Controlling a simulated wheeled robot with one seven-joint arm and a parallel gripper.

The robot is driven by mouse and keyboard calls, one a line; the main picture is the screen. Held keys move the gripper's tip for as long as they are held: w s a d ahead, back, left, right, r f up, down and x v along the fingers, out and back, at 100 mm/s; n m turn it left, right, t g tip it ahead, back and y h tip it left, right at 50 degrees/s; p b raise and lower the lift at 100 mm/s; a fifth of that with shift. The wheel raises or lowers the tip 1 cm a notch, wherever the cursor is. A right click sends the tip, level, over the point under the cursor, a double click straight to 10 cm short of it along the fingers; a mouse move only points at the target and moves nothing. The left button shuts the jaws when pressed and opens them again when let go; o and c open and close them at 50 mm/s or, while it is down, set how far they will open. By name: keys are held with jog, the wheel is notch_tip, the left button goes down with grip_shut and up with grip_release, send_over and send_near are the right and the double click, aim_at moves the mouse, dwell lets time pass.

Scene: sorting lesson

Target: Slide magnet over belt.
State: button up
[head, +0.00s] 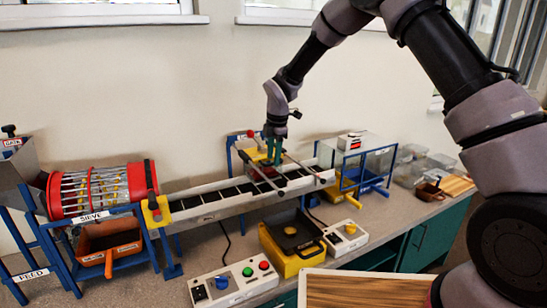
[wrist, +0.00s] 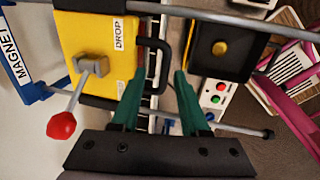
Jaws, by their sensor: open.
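The magnet (wrist: 95,40) is a yellow block with a DROP label, a black handle (wrist: 165,62) and a grey lever ending in a red knob (wrist: 61,125). In the head view the yellow block (head: 258,154) shows at the wall side of the belt, partly behind my gripper. The slatted black belt (head: 210,196) runs beneath grey rails. My gripper (head: 274,155) points down, open. In the wrist view its green fingertips (wrist: 160,73) lie either side of the handle's bar; I cannot tell whether they touch it.
A blue frame labelled MAGNET (wrist: 18,62) stands by the wall. Grey rails (wrist: 235,127) cross over the belt. A red sieve drum (head: 100,190) is at left, a yellow box with black top (head: 290,238) and button panel (head: 235,283) in front, clear bins (head: 410,170) at right.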

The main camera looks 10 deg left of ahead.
notch_tip(320, 180, up, 10)
jog(key=s+d, duration=0.1)
jog(key=shift+s, duration=0.2)
jog(key=s+d+r+m+t, duration=0.1)
jog(key=s+d+r+m, duration=0.4)
jog(key=d+r+m, duration=0.35)
jog(key=s+d+r+m+t, duration=0.1)
jog(key=s+d+r+m, duration=0.35)
jog(key=d+r, duration=0.6)
jog(key=s+d+m+t, duration=0.3)
jog(key=s+d+m, duration=1.1)
jog(key=s+m, duration=0.2)
jog(key=s, duration=0.2)
jog(key=shift+s+d+r+t+y, duration=0.25)
jog(key=shift+s+r+t+y, duration=0.05)
jog(key=shift+y, duration=0.1)
